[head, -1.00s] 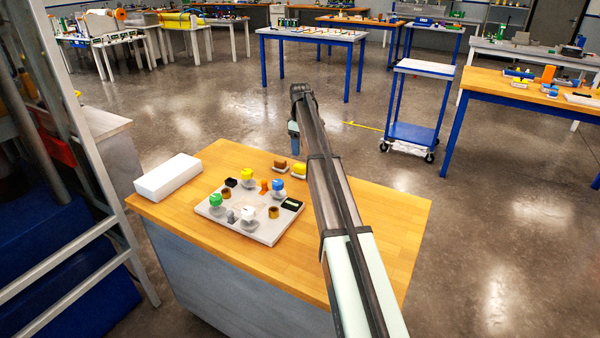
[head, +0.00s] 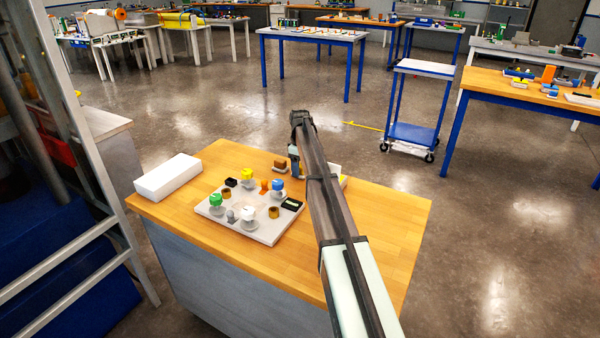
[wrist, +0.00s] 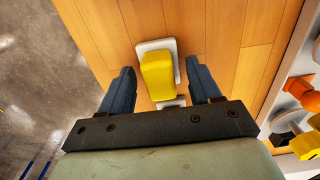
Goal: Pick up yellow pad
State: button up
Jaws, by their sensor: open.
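The yellow pad (wrist: 157,75) sits on a small white base on the wooden tabletop in the wrist view. My gripper (wrist: 160,68) is open, with one dark finger on each side of the pad and gaps visible on both sides. The fingers do not appear to touch it, and I cannot tell their exact height above the table. In the head view my gripper (head: 296,165) is over the back of the table, and the arm and gripper largely hide the pad.
A grey board (head: 238,226) with several coloured knobs stands nearer. A white box (head: 168,177) is at the left. The table's right front is clear.

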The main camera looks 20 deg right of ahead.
jog(key=c, duration=1.1)
jog(key=shift+o, duration=0.2)
notch_tip(320, 180, up, 10)
jog(key=o, duration=0.5)
jog(key=shift+c, duration=0.2)
jog(key=c, duration=0.3)
